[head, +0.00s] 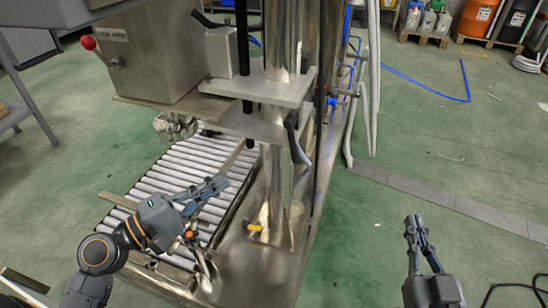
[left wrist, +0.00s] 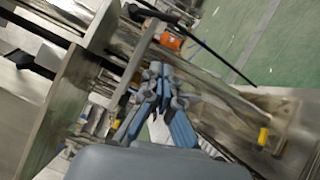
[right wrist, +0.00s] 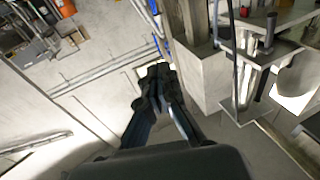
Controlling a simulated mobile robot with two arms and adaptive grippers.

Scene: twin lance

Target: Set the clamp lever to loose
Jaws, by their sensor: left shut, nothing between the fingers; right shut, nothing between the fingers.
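A black lever (head: 297,142) hangs at the right side of the grey clamp plates on the steel column (head: 279,190); it looks like the clamp lever, but I see no marking of its setting. My left gripper (head: 219,183) is shut and empty above the roller conveyor, left of the column and lower than the lever. It also shows shut in the left wrist view (left wrist: 157,70). My right gripper (head: 414,222) is shut and empty over the floor, right of the column and well apart from the lever. It shows shut in the right wrist view (right wrist: 153,75).
The roller conveyor (head: 160,180) lies left of the column. A steel box with a red-knobbed lever (head: 88,43) stands above it. A yellow handle (head: 255,228) is at the column's foot. White hoses (head: 373,80) hang behind. The green floor at right is open.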

